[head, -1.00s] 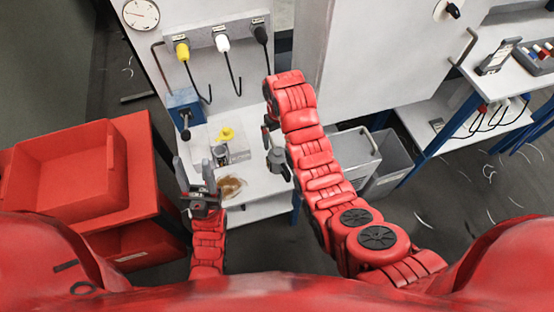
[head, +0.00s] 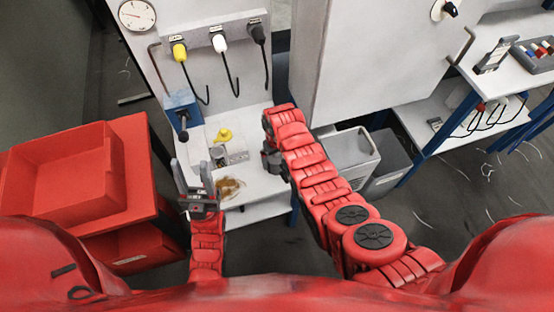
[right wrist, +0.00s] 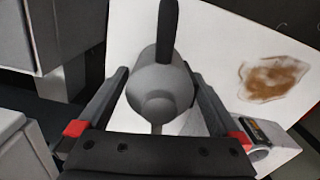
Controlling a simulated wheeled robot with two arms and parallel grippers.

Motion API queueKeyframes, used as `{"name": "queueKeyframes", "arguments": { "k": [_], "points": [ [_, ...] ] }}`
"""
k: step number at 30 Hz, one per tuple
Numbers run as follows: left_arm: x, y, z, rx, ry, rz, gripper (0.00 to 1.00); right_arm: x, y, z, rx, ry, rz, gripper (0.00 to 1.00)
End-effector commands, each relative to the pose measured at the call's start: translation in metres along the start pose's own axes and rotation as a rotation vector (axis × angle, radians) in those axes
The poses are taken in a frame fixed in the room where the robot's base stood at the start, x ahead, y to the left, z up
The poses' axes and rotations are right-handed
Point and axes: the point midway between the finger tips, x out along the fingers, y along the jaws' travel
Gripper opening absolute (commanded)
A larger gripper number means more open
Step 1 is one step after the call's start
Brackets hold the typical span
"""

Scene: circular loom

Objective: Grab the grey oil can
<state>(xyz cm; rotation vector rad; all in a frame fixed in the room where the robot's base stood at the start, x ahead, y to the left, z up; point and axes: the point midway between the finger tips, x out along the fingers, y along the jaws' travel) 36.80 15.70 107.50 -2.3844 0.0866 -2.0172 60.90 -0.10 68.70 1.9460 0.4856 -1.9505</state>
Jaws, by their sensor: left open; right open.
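The grey oil can (right wrist: 160,90) shows in the right wrist view, with a rounded body and a dark upright part at its top. My right gripper (right wrist: 155,72) is open, with one finger on each side of the can; I cannot tell whether they touch it. In the head view the right gripper (head: 272,157) is at the right side of the white shelf, and the can there is mostly hidden by it and hard to make out. My left gripper (head: 192,172) is open and empty, pointing up at the shelf's left side.
Red bins (head: 70,180) are on the left, a grey bin (head: 390,165) on the right.

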Motion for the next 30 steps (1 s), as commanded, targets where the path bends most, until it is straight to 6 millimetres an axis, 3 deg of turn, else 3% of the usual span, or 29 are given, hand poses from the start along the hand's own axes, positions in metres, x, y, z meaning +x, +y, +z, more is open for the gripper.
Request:
{"name": "queueKeyframes", "arguments": {
  "k": [9,19,30],
  "points": [
    [0.0,0.0,0.0,0.0,0.0,0.0,0.5,0.02,0.0,-0.001,0.001,0.0,0.0,1.0],
    [0.0,0.0,0.0,0.0,0.0,0.0,0.5,0.022,0.0,-0.001,0.001,0.004,0.0,0.98],
    [0.0,0.0,0.0,0.0,0.0,0.0,0.5,0.022,0.0,-0.001,0.001,0.003,0.0,0.32]
  ]
}}
